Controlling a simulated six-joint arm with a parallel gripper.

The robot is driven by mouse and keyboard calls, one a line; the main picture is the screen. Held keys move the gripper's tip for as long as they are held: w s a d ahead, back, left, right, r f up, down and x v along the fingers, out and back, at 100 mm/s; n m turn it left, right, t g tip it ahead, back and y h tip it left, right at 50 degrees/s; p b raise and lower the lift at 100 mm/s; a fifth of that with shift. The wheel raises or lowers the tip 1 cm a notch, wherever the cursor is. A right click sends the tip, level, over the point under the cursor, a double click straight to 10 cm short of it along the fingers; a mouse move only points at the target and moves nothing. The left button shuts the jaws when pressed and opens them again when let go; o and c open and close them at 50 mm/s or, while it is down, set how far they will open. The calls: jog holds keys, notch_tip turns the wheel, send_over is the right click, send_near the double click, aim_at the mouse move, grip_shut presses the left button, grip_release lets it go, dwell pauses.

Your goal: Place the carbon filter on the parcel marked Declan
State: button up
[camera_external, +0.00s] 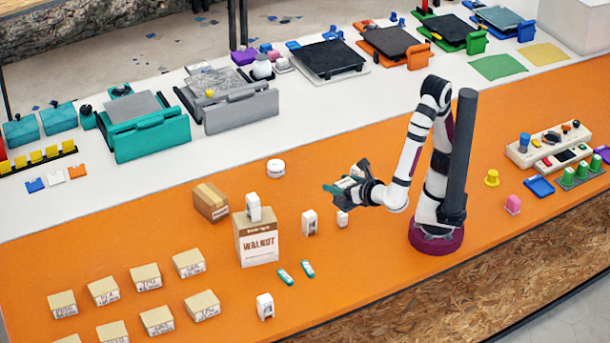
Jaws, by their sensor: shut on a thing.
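My gripper (345,190) is at the middle of the orange surface, left of my base, raised above it. It is shut on a small white-and-teal thing (355,172), mostly hidden by the fingers; I cannot tell for sure that it is the carbon filter. Several small tan parcels stand in two rows at the lower left, among them one at the right end of the back row (188,263) and one at the right of the front row (202,305). Their labels are too small to read, so I cannot tell which is marked Declan.
A larger box marked WALNUT (257,240) with a white item (253,207) on top stands between my gripper and the parcels. A brown box (211,202), white units (309,222) and teal sticks (285,277) are near it. Printers (150,135) line the back.

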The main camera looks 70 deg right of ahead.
jog(key=r, duration=0.2)
jog(key=w+r, duration=0.1)
jog(key=r, duration=0.1)
jog(key=shift+a+r, duration=0.1)
jog(key=w, duration=0.8)
jog(key=shift+a+n, duration=0.4)
jog(key=w+d+y, duration=0.1)
jog(key=w+d, duration=0.2)
jog(key=w, duration=0.9)
jog(key=w+d+n+t+y, duration=0.1)
jog(key=w+d+n, duration=0.1)
jog(key=w+d, duration=1.25)
send_over(216, 192)
notch_tip(216, 192, down, 12)
jog(key=shift+f, duration=0.1)
notch_tip(216, 192, down, 4)
jog(key=shift+r+y, duration=0.1)
jog(key=shift+y, duration=0.2)
